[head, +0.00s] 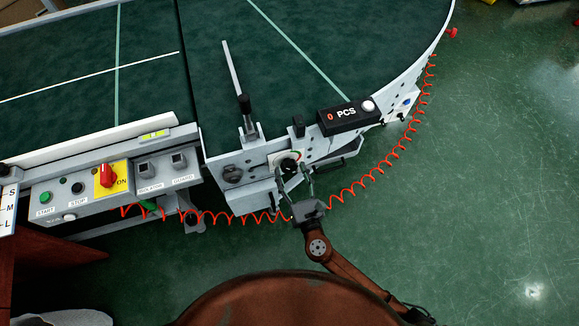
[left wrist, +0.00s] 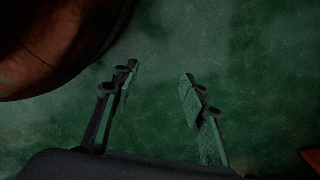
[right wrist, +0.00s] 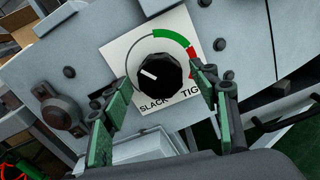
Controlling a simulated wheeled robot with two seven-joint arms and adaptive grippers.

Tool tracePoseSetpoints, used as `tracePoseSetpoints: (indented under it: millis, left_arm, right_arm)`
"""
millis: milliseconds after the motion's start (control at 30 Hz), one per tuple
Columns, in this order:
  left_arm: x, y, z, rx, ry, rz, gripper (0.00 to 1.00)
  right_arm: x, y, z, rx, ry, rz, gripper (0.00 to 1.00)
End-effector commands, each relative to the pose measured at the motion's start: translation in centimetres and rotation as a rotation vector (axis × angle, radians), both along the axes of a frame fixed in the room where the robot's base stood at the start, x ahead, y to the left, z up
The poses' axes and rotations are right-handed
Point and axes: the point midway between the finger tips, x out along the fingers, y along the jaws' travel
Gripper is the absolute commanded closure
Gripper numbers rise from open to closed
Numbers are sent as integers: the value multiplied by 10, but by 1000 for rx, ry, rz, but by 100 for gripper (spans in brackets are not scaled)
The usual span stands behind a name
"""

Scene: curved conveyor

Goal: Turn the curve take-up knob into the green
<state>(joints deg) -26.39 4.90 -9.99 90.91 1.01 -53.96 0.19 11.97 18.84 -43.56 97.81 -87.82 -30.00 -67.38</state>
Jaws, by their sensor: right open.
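The curve take-up knob (right wrist: 159,77) is a black ribbed knob on a white plate (right wrist: 125,47) in the right wrist view. Its white pointer line is to the left, near the SLACK word and outside the green arc (right wrist: 175,37). A red arc follows the green one on the right, by the TIG lettering. The knob plate also shows small in the head view (head: 289,157). My right gripper (right wrist: 162,100) is open, its fingers on either side of the knob; I cannot tell whether they touch it. My left gripper (left wrist: 158,85) is open and empty over the green floor.
The curved conveyor (head: 240,60) has a dark green belt. A PCS counter box (head: 345,116) sits right of the knob. A control panel (head: 75,195) with a red switch (head: 106,175) is at left. A coiled red cable (head: 375,172) hangs around the curve. Floor at right is free.

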Motion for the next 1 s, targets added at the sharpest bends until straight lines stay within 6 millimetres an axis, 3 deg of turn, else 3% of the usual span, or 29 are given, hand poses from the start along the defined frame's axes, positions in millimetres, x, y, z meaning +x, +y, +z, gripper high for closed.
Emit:
tracePoseSetpoints:
  millis: [200,467,1000]
  left_arm:
    - [4,-3,7,-3,0,0,60]
    - [4,-3,8,-4,1,-1,60]
    - [5,-4,8,-4,0,-1,60]
  right_arm:
    - [16,5,-1,0,2,-1,45]
    - [17,5,-1,1,3,-1,45]
    - [17,5,-1,1,3,-2,81]
